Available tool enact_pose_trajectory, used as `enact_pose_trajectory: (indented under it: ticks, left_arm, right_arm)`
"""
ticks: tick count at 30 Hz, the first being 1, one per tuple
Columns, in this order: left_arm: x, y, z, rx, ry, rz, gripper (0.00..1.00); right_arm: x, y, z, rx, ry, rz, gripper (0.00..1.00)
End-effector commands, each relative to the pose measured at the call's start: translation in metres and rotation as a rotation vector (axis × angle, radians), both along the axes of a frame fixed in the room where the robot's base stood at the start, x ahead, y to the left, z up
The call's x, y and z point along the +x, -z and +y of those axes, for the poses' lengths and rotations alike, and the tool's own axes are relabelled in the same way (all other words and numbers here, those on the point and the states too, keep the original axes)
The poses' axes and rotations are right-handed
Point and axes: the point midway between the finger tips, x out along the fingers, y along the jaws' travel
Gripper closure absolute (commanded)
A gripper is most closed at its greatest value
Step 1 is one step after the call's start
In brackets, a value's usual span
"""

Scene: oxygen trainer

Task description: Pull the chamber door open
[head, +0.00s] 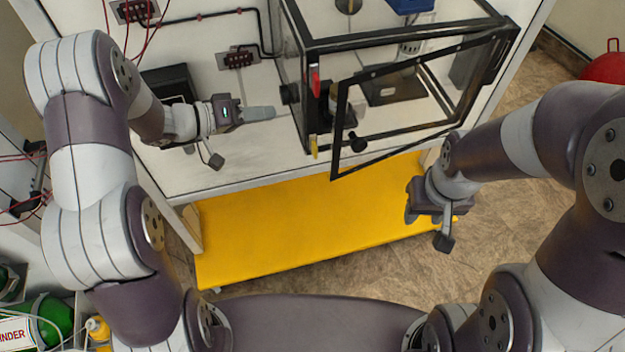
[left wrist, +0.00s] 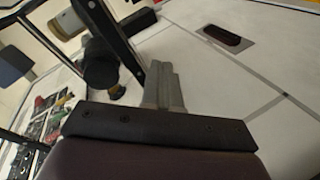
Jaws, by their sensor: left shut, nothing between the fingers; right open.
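The chamber (head: 302,62) is a clear box with a black frame on the white bench. Its black-framed clear door (head: 338,130) stands swung partly outward, its free edge hanging over the bench's front edge. My left gripper (head: 272,113) is shut and empty, left of the chamber and apart from the door. Its closed fingers (left wrist: 163,87) show in the left wrist view, with the chamber's black frame beyond. My right gripper (head: 432,214) is open and empty, below and right of the door over the yellow shelf's right end.
A black fitting (head: 290,94) sticks out from the chamber's left side near my left fingers. A small stand (head: 383,92) is inside the chamber. The yellow shelf (head: 285,225) lies low under the bench front. A red rounded object (head: 603,68) is on the floor at right.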

Motion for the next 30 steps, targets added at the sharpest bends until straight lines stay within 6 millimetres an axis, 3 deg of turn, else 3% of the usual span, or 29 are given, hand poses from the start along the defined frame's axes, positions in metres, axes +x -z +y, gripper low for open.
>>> enact_pose_trajectory:
  ticks: [3, 7, 11, 24, 30]
  left_arm:
    - [-0.058, -0.006, -0.008, -0.271, 0.307, 0.266, 1.0]
    - [-0.101, -0.015, 0.003, -0.392, 0.508, 0.506, 1.0]
    - [-0.113, -0.021, -0.003, -0.415, 0.559, 0.574, 1.0]
    - [-0.13, -0.023, -0.094, -0.412, 0.558, 0.569, 1.0]
    - [-0.154, -0.023, -0.11, -0.413, 0.554, 0.569, 1.0]
  right_arm:
    - [0.0, 0.005, 0.0, 0.0, 0.0, -0.001, 0.57]
    - [0.0, 0.006, 0.0, 0.0, 0.0, -0.001, 0.57]
    - [0.0, 0.002, 0.0, 0.0, 0.0, -0.001, 0.57]
    - [0.0, -0.025, 0.0, 0.0, 0.0, -0.001, 0.57]
    - [0.0, -0.035, 0.0, 0.0, 0.0, -0.001, 0.57]
